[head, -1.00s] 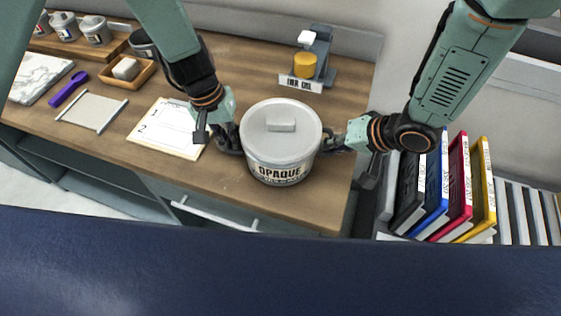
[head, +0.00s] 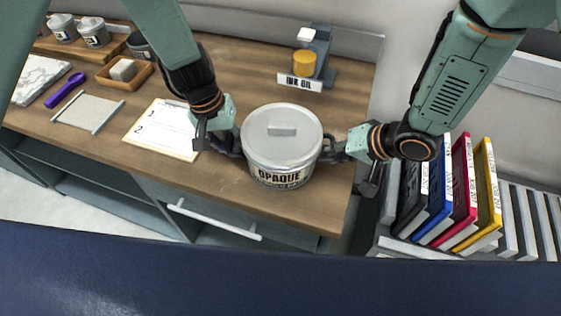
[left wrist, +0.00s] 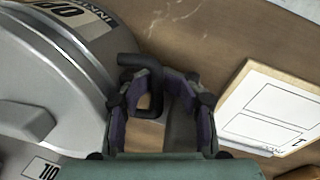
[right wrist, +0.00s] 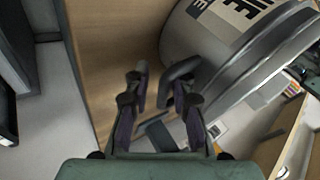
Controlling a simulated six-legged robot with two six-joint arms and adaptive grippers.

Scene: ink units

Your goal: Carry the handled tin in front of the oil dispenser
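The handled tin (head: 282,135) is a grey lidded pot labelled OPAQUE, upright at the bench's front edge. It has a dark loop handle on each side. My left gripper (head: 228,143) is at its left handle; in the left wrist view the fingers (left wrist: 163,112) stand apart with the handle (left wrist: 153,68) between them. My right gripper (head: 332,150) is at the right handle; in the right wrist view the fingers (right wrist: 160,100) are apart, with the handle (right wrist: 180,70) between them. The oil dispenser (head: 305,63), with a yellow-orange cup and INK OIL sign, stands at the back right.
A numbered white sheet (head: 163,128) lies left of the tin. The wooden bench (head: 225,75) is clear between tin and dispenser. A wooden tray (head: 126,78), a purple tool (head: 65,90) and dark pots are further left. Coloured upright cases (head: 440,200) stand in a rack at the right.

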